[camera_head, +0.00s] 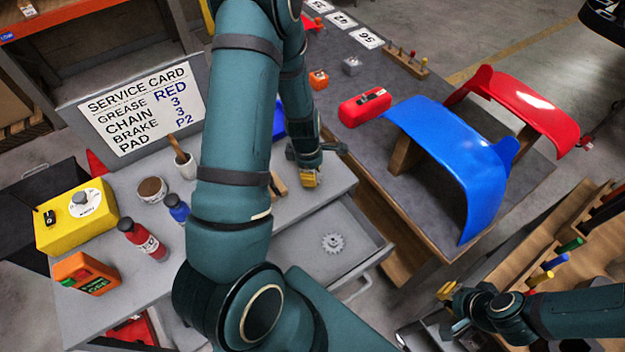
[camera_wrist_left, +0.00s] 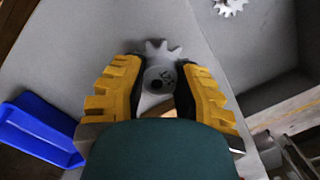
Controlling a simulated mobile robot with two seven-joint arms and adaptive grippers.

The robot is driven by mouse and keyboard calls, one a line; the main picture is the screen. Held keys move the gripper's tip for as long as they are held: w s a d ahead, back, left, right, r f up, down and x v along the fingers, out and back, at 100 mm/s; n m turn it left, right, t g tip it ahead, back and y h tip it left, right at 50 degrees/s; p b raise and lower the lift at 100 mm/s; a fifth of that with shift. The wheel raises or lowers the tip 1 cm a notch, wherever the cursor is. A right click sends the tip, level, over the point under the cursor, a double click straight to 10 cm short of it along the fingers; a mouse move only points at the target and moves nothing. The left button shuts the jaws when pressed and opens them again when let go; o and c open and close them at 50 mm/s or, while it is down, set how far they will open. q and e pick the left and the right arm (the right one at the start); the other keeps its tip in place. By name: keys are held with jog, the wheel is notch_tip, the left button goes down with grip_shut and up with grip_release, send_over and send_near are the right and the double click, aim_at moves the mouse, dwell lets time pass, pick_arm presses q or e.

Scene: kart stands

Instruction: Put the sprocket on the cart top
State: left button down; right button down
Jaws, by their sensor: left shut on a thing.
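A grey toothed sprocket (camera_wrist_left: 160,68) is between the yellow fingers of my left gripper (camera_wrist_left: 158,95) in the left wrist view, and the gripper is shut on it. In the head view my left gripper (camera_head: 310,180) is by the right edge of the grey cart top (camera_head: 225,250), and its sprocket is hidden there. I cannot tell whether it touches the surface. A second sprocket (camera_head: 333,243) lies in the open drawer (camera_head: 310,265); it also shows in the left wrist view (camera_wrist_left: 230,6). My right gripper (camera_head: 452,308) looks open and empty at lower right.
The cart top carries a yellow box (camera_head: 75,218), an orange box (camera_head: 86,273), a red bottle (camera_head: 142,240), a blue bottle (camera_head: 177,208) and a brown-topped tin (camera_head: 151,189). A workbench (camera_head: 370,150) with blue (camera_head: 455,150) and red (camera_head: 520,105) panels stands to the right.

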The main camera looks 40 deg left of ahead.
pick_arm(q)
notch_tip(320, 180, down, 4)
jog(key=shift+r, duration=0.2)
jog(key=shift+f, duration=0.25)
jog(key=shift+f+b, duration=0.1)
jog(key=shift+b, duration=0.25)
jog(key=c, duration=0.8)
grip_release()
